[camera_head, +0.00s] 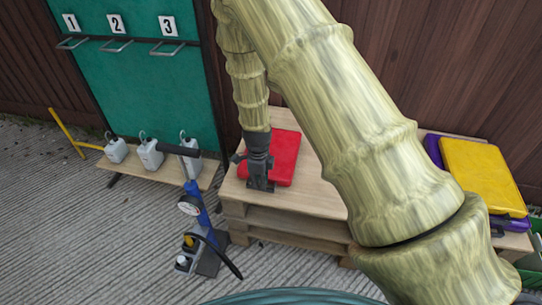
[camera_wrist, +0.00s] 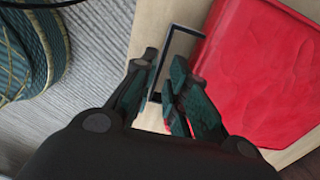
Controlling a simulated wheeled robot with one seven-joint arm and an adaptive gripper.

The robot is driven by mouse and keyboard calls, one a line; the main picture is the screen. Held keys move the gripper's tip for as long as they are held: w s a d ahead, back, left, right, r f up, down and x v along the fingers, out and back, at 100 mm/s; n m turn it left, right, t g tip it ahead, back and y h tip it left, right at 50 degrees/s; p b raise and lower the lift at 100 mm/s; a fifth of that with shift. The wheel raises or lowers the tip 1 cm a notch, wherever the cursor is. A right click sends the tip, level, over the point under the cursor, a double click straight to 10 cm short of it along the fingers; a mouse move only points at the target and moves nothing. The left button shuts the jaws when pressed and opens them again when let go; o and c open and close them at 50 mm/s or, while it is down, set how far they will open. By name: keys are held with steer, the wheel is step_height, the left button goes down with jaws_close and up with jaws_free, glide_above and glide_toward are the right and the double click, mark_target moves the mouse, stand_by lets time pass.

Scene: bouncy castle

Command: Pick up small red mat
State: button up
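The small red mat (camera_head: 284,158) lies flat on a wooden pallet top. In the wrist view the mat (camera_wrist: 262,75) fills the right side, and a dark rectangular loop handle (camera_wrist: 186,29) stands at its left edge. My gripper (camera_head: 260,184) is low at the mat's left front edge. In the wrist view my gripper's fingers (camera_wrist: 164,78) are apart, with the outer bar of the handle between them. The right finger hides part of the handle. I cannot tell whether either finger touches it.
The pallet top (camera_head: 316,196) has bare wood around the mat. A yellow mat (camera_head: 482,175) lies on a purple one (camera_head: 433,148) at the right. A blue pump (camera_head: 196,205) stands close left of the pallet. White canisters (camera_head: 150,154) stand farther left, by a green numbered board (camera_head: 140,80).

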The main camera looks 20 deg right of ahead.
step_height(320, 180, down, 3)
jaws_close()
stand_by(0.3)
